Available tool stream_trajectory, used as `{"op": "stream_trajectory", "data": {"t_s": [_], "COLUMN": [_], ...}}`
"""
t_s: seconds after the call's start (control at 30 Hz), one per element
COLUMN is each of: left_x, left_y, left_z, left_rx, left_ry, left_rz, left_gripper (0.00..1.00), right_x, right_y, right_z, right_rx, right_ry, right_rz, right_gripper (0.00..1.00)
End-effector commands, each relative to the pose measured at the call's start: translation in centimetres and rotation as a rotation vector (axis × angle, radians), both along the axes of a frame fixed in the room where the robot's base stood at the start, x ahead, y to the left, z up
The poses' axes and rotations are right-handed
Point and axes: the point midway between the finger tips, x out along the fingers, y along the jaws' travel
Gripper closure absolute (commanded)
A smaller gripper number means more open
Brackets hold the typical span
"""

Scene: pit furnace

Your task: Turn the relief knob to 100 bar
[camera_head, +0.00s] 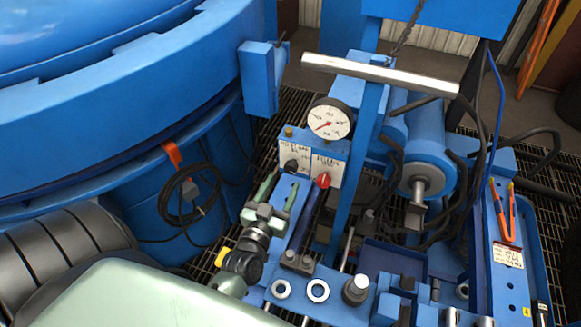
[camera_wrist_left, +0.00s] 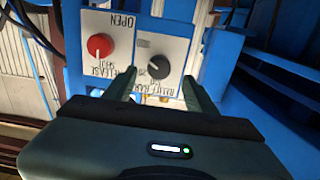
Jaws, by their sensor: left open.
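The relief knob (camera_head: 291,166) is a round black knob on a white labelled plate, low on the blue stand beneath the gauge. In the left wrist view the relief knob (camera_wrist_left: 160,66) has a pale pointer line, and the label around it looks inverted. My left gripper (camera_head: 282,187) is open, its two green fingers pointing at the plate. In the wrist view the left gripper (camera_wrist_left: 159,76) has the black knob between and just beyond its fingertips; I cannot tell if they touch. The pressure gauge (camera_head: 330,118) has a red needle pointing lower left. My right gripper is not in view.
A red release knob (camera_head: 323,181) sits close to the right of the relief knob; in the wrist view this red knob (camera_wrist_left: 99,46) is left of it. A blue bar (camera_head: 304,221) stands right of my gripper. The large blue furnace (camera_head: 130,85) fills the left.

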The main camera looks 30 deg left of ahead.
Motion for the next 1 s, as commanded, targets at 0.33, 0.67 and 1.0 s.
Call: {"op": "stream_trajectory", "data": {"t_s": [0.33, 0.67, 1.0], "left_x": [5.0, 5.6, 5.6], "left_y": [1.1, 1.3, 1.3], "left_z": [0.1, 0.0, 0.0], "left_rx": [0.000, 0.000, 0.000], "left_ry": [0.000, 0.002, 0.001], "left_rz": [-0.002, -0.003, -0.002], "left_gripper": [0.44, 0.44, 1.00], "right_x": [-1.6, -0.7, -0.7], "right_y": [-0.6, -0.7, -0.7], "right_z": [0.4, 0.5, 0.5], "right_rx": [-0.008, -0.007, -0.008], "right_ry": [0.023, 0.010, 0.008], "right_rz": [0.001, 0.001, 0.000], "right_gripper": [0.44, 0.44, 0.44]}}
